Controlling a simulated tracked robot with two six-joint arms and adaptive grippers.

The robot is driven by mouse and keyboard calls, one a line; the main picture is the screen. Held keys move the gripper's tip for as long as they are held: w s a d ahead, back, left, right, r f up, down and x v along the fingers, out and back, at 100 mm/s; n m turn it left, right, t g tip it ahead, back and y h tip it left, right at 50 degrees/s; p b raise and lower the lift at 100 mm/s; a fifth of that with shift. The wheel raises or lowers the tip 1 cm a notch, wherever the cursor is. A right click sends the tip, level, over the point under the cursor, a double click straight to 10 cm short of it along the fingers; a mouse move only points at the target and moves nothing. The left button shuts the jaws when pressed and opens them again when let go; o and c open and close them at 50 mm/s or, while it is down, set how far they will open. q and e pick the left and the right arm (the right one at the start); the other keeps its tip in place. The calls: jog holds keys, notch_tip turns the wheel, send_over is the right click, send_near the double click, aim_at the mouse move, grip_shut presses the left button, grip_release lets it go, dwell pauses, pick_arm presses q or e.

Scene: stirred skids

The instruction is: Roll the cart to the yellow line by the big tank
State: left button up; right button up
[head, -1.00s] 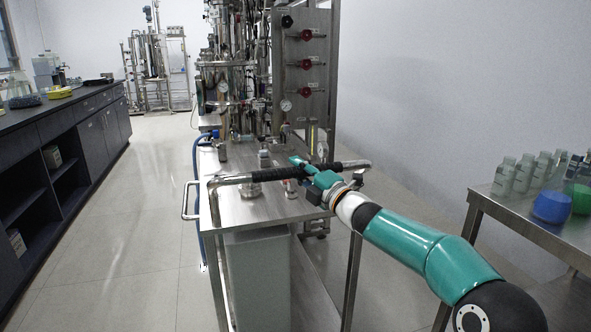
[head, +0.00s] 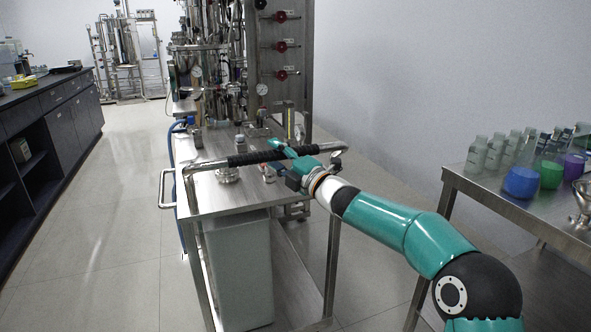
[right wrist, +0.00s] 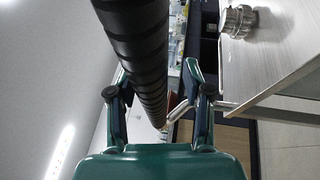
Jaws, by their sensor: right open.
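The steel cart (head: 228,198) stands in the middle of the head view, with a black-wrapped push bar (head: 247,158) across its near end. My right gripper (head: 275,147) is at the right half of this bar. In the right wrist view the bar (right wrist: 135,45) runs between the two spread fingers of my right gripper (right wrist: 160,105), which is open and not closed on it. The big tank (head: 122,42) stands at the far left back. I see no yellow line on the floor. My left gripper is out of view.
A pipe skid (head: 215,60) with red valves rises directly beyond the cart. A dark lab bench (head: 50,130) lines the left. A steel table (head: 500,203) with bottles and coloured beakers stands at right. The tiled floor (head: 125,200) between bench and cart is clear.

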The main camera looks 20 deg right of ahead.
jog(key=v, duration=1.1)
jog(key=shift+s+f, duration=0.2)
jog(key=shift+f, duration=0.05)
jog(key=shift+f, duration=0.1)
